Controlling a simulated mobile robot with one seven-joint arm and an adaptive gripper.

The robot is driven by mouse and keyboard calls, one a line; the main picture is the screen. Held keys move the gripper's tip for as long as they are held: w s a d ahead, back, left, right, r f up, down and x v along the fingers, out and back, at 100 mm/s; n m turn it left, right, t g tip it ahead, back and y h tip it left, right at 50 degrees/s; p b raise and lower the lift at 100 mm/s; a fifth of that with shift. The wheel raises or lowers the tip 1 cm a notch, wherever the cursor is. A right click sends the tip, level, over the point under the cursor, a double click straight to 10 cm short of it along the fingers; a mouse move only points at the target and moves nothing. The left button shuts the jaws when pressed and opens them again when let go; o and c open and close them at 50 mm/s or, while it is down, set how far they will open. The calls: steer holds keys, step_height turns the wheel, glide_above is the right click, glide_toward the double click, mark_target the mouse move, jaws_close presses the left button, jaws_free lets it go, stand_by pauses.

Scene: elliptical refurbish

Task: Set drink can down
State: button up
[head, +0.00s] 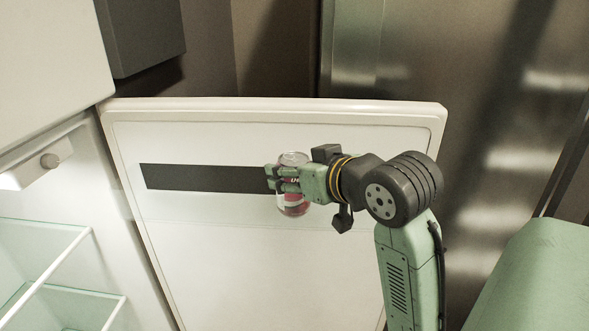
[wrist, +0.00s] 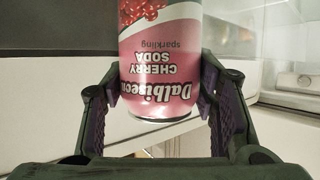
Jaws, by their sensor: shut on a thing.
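The drink can (head: 293,207) is a pink and white cherry soda can. My gripper (head: 284,180) is shut on it, with its fingers around the can's middle in the head view. The can is held in the air in front of the open white fridge door. In the wrist view the can (wrist: 160,65) fills the space between the two dark finger pads, its label upside down.
The fridge door (head: 240,250) stands open, with a dark strip (head: 200,177) across its inside. Glass shelves (head: 40,245) show inside the fridge at the left. A steel panel (head: 500,120) stands behind at the right. A green surface (head: 540,270) is at the lower right.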

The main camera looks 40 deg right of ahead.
steer(key=shift+f, duration=0.2)
steer(key=o, duration=1.5)
steer(key=shift+r, duration=0.1)
steer(key=shift+r, duration=0.2)
steer(key=b+v, duration=0.2)
steer(key=v, duration=1)
steer(key=shift+b, duration=0.3)
